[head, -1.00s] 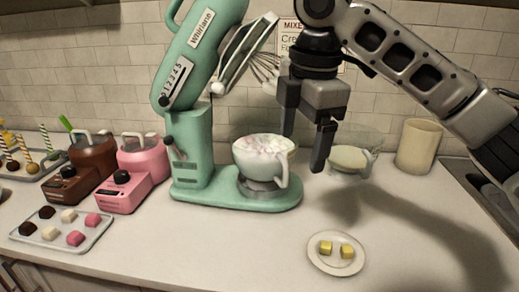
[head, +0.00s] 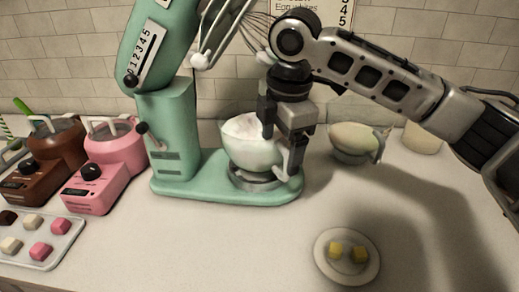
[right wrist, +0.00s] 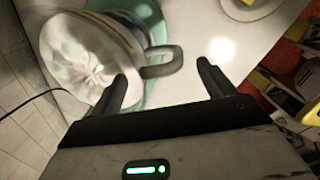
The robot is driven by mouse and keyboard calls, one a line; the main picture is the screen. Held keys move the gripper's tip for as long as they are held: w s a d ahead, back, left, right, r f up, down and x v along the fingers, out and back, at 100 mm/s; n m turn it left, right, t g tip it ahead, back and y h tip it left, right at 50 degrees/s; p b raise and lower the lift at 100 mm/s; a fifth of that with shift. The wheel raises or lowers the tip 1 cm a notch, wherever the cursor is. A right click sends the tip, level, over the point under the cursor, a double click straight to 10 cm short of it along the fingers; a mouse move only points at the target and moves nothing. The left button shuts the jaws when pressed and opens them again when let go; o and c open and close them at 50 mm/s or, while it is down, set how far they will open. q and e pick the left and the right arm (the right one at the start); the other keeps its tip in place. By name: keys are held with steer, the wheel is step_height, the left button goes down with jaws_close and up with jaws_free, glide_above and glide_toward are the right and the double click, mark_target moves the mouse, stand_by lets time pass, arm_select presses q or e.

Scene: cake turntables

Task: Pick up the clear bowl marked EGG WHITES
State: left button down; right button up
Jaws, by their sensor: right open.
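A clear bowl (head: 352,146) with pale contents and a side handle stands on the counter, right of the mixer in the head view. I cannot read any marking on it. My right gripper (head: 277,150) is open and empty, pointing down beside the white mixer bowl (head: 240,150), left of the clear bowl. In the right wrist view, the gripper (right wrist: 165,82) has the mixer bowl's handle (right wrist: 163,62) just ahead, between the lines of its fingers. I cannot tell whether they touch. The clear bowl is not recognisable there. My left gripper is out of view.
The green stand mixer (head: 168,130) stands left of my gripper. A plate (head: 324,262) with two yellow cubes is in front. A cream canister (head: 422,137) stands behind my arm. Pink (head: 112,160) and brown (head: 45,165) melting pots are at left. The front middle counter is clear.

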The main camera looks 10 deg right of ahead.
mark_target(280, 172)
steer(key=f, duration=0.5)
steer(key=shift+w+d+f, duration=0.25)
steer(key=shift+f, duration=0.05)
steer(key=c, duration=1.4)
steer(key=shift+r, duration=0.1)
